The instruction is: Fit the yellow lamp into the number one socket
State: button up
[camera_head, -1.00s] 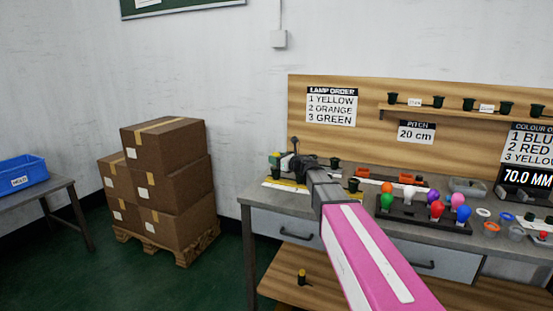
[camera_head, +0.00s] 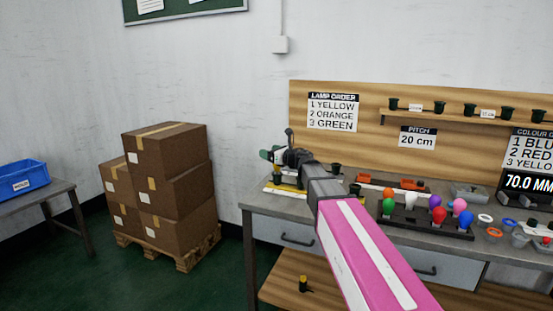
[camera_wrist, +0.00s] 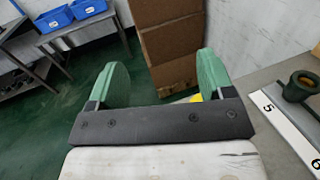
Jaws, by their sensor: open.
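My gripper (camera_head: 268,154) is above the left end of the workbench, with green fingers. In the wrist view the fingers of my gripper (camera_wrist: 160,80) stand wide apart with nothing gripped between them. A small yellow patch (camera_wrist: 196,98), probably the yellow lamp, shows above the palm plate beside the right finger, mostly hidden. In the head view a small yellow patch (camera_head: 275,178) shows just below my gripper; whether it sits in a socket cannot be told. A dark green socket (camera_wrist: 298,88) stands by a numbered white strip (camera_wrist: 290,128). The sign (camera_head: 332,112) lists 1 yellow.
A rack (camera_head: 420,222) of coloured lamps stands to the right on the bench (camera_head: 345,218), with orange trays (camera_head: 375,180) behind. A small yellow-and-black object (camera_head: 303,283) is on the lower shelf. Stacked boxes (camera_head: 168,180) and a blue bin (camera_head: 22,180) are left.

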jog(key=s+a+r, duration=0.4)
jog(key=s+a, duration=0.1)
jog(key=shift+s+r, duration=0.15)
dwell(0.3)
